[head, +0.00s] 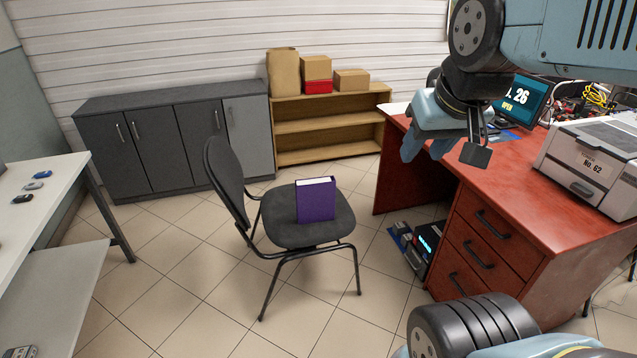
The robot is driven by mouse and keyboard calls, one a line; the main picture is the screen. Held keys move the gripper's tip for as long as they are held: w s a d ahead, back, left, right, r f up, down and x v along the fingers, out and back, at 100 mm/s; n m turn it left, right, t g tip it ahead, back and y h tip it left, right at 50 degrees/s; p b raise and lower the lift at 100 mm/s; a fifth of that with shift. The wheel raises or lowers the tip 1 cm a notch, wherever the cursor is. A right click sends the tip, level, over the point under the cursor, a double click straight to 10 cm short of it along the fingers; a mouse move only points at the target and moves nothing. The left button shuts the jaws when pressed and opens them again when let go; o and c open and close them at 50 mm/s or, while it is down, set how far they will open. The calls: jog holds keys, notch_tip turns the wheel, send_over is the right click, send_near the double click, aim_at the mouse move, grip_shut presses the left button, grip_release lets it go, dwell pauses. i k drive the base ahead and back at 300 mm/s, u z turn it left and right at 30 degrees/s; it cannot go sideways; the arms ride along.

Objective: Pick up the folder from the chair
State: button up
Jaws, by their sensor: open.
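The purple folder (316,203) stands upright on the dark grey seat of the chair (281,229), with its white page edge showing at the top. The chair is in the middle of the floor, its backrest on the left. My gripper (438,158) is at the upper right, above the near left part of the red desk. It is open and empty, well to the right of the folder and higher than it.
The red desk (470,175) with drawers stands on the right, bearing a printer (595,165) and a monitor (521,105). A white table (30,200) is at the left. Grey cabinets (160,150) and a wooden shelf (330,125) line the back wall. Tiled floor around the chair is clear.

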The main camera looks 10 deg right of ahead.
aim_at(316, 197)
jog(key=z, duration=0.1)
jog(key=i, duration=1.5)
jog(key=z, duration=0.15)
